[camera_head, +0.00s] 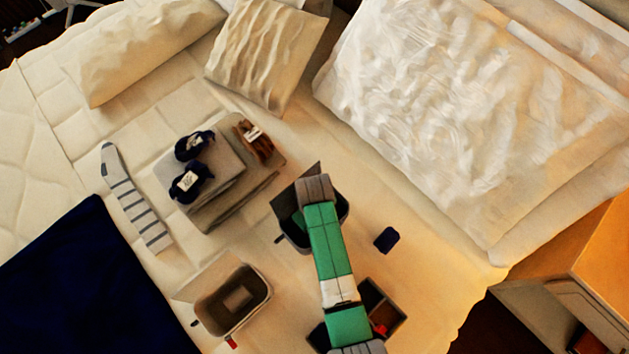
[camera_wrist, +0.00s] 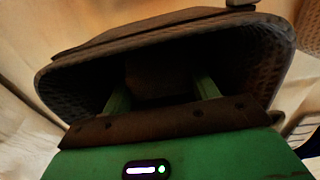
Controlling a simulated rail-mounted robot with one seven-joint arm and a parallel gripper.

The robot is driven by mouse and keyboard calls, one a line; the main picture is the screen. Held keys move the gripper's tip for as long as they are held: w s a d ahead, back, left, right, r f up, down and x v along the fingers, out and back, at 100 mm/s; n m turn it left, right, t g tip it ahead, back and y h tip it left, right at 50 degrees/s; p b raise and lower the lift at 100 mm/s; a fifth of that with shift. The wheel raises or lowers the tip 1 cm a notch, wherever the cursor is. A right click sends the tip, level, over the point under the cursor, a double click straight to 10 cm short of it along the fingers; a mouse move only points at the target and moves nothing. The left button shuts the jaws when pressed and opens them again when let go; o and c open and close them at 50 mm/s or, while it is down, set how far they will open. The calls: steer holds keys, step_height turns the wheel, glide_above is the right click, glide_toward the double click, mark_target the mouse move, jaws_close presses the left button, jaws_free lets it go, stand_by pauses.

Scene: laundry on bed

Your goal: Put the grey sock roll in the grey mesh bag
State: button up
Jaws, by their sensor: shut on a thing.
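The grey mesh bag (camera_head: 293,239) stands open on the bed under my arm, its flap raised. In the wrist view its dark mesh wall (camera_wrist: 60,88) and rim surround my gripper's fingers. My gripper (camera_wrist: 160,94) points down into the bag opening, with two green fingers apart and shut on a dark roll, the grey sock roll (camera_wrist: 158,76). The roll is in deep shadow, so its colour and its gap to the bag floor are unclear. In the head view my wrist hides the fingertips and the roll.
An open lidded bin (camera_head: 262,296) stands left and a dark box (camera_head: 393,318) right of my arm. A small navy item (camera_head: 387,240) lies beside the bag. Folded grey cloths (camera_head: 225,215) carry navy rolls (camera_head: 190,182) and a brown item (camera_head: 256,142). A striped sock (camera_head: 135,203) lies further left.

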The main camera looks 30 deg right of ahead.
steer(key=shift+f, duration=1.5)
steer(key=shift+f+b, duration=0.15)
steer(key=shift+b, duration=0.2)
steer(key=o, duration=0.9)
steer(key=shift+o, duration=0.2)
step_height(320, 180, up, 12)
steer(key=p, duration=0.3)
